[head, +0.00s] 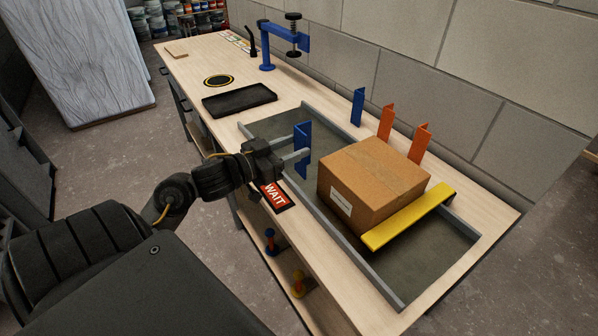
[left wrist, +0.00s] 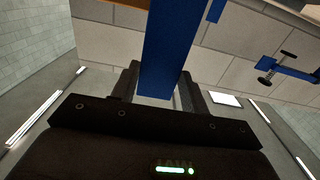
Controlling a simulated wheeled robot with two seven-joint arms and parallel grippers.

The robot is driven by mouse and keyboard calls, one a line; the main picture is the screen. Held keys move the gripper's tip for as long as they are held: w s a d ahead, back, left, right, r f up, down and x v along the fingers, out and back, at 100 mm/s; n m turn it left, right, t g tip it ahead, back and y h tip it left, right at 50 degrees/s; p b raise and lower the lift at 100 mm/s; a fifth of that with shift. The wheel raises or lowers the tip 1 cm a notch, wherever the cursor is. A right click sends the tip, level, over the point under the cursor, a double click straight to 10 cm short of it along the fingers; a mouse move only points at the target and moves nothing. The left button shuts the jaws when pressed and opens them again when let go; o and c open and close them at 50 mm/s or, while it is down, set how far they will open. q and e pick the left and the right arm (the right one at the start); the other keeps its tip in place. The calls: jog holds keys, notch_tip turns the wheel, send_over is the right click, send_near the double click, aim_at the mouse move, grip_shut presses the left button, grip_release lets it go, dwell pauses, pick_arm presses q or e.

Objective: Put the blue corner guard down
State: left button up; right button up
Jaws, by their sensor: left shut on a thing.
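My left gripper (head: 296,155) is shut on a blue corner guard (head: 304,144), which stands upright between its fingers, left of the cardboard box. In the left wrist view the held blue guard (left wrist: 163,50) rises from between the fingers of the gripper (left wrist: 158,88). I cannot tell whether its lower end touches the surface below. A second blue corner guard (head: 357,107) stands upright along the wall side of the bench. My right gripper is not in view.
A cardboard box (head: 365,178) sits in the grey-framed recess (head: 312,206), with a yellow guard (head: 408,217) at its near right edge. Orange guards (head: 386,122) stand behind it. A black tray (head: 239,99), a blue clamp stand (head: 267,46) and a WAIT sign (head: 274,196) are on the bench.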

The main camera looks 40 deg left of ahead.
aim_at(299, 164)
pick_arm(q)
jog(key=w+f, duration=0.1)
jog(key=f, duration=0.1)
jog(key=w+a+f, duration=0.1)
jog(key=w+f, duration=0.1)
jog(key=shift+w, duration=0.1)
jog(key=shift+w+a+f, duration=0.2)
jog(key=shift+w+f, duration=0.1)
jog(key=shift+f, duration=0.1)
jog(key=f, duration=0.3)
jog(key=shift+w+f, duration=0.2)
jog(key=shift+f, duration=0.1)
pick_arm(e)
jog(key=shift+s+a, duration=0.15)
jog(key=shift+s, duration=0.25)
pick_arm(q)
jog(key=shift+f, duration=0.1)
jog(key=o, duration=1.1)
jog(key=shift+f, duration=0.1)
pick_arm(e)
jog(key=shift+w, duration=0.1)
